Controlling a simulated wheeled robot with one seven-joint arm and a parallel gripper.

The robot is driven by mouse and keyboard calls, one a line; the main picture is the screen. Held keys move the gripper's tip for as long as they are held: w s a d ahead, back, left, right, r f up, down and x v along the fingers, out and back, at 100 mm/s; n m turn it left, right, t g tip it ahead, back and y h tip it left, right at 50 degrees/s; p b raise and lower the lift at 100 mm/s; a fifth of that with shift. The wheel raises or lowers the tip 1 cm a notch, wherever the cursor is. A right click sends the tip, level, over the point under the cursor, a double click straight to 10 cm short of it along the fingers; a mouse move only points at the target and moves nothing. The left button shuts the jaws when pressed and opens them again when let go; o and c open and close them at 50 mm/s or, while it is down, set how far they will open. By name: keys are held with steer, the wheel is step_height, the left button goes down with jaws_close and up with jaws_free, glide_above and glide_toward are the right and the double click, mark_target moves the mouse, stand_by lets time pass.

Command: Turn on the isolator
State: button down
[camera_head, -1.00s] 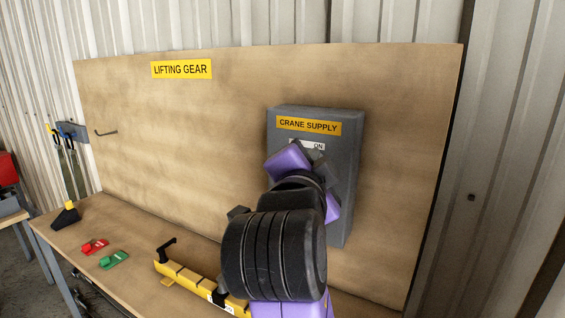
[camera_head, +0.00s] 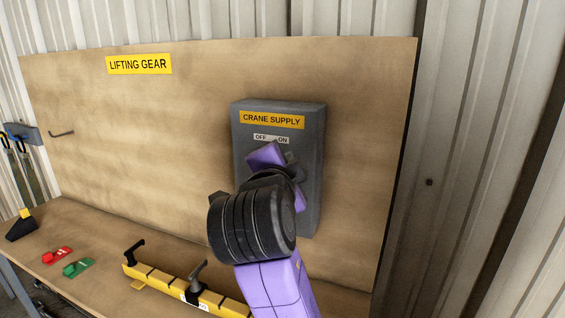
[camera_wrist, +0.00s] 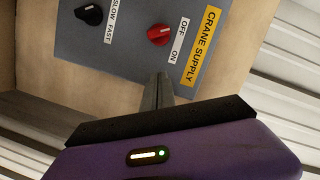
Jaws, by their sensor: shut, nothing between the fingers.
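The grey crane supply box (camera_head: 310,180) is fixed to the upright board, with a yellow label and an OFF/ON strip at its top. In the wrist view its red rotary knob (camera_wrist: 159,35) sits beside the OFF/ON strip (camera_wrist: 177,42), with OFF left and ON right in the head view. I cannot tell clearly which way the knob points. A black knob (camera_wrist: 90,14) sits by a SLOW/FAST label. My gripper (camera_wrist: 162,76) is shut and empty, its tips in front of the box and apart from the red knob. In the head view my gripper (camera_head: 290,158) and arm hide both knobs.
A bench under the board holds a yellow bar (camera_head: 160,282) with black handles, a red tag (camera_head: 57,255), a green tag (camera_head: 78,267) and a black-and-yellow block (camera_head: 21,228). A hook (camera_head: 62,134) projects from the board. The board around the box is clear.

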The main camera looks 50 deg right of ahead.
steer(key=p+x, duration=0.1)
steer(key=x, duration=0.4)
steer(key=shift+d, duration=0.15)
steer(key=w+f, duration=0.1)
steer(key=w+a+f+p, duration=0.1)
steer(key=w, duration=0.1)
steer(key=shift+w+a, duration=0.15)
steer(key=shift+a, duration=0.05)
steer(key=shift+f+b, duration=0.25)
steer(key=shift+b, duration=0.35)
